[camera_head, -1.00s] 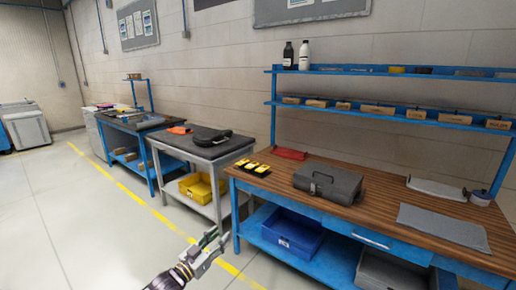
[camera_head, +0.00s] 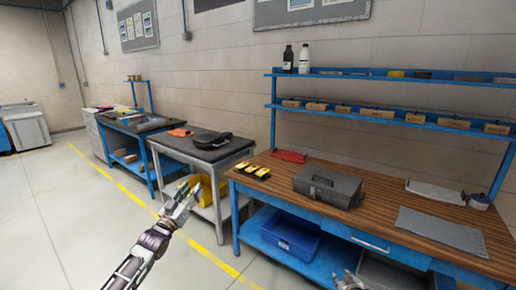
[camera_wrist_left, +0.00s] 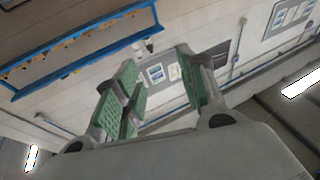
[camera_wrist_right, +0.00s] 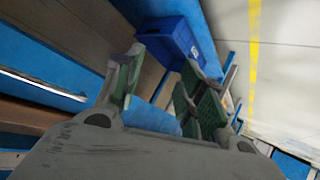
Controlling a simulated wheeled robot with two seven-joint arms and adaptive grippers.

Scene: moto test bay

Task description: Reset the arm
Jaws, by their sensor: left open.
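My left gripper (camera_head: 183,198) is raised in front of the yellow bin on the middle cart. It is empty, and its green-padded fingers stand apart in the left wrist view (camera_wrist_left: 160,82). My right gripper (camera_head: 350,279) shows only at the bottom edge of the head view, in front of the workbench. In the right wrist view its fingers (camera_wrist_right: 158,88) are apart with nothing between them. Most of my right arm is out of the head view.
The wooden workbench (camera_head: 372,212) holds a grey toolbox (camera_head: 328,187), yellow items (camera_head: 256,171) and a grey mat (camera_head: 442,231). A blue bin (camera_head: 290,238) sits on its lower shelf. A yellow bin (camera_head: 206,191) is on the cart. The floor at left (camera_head: 60,215) is clear.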

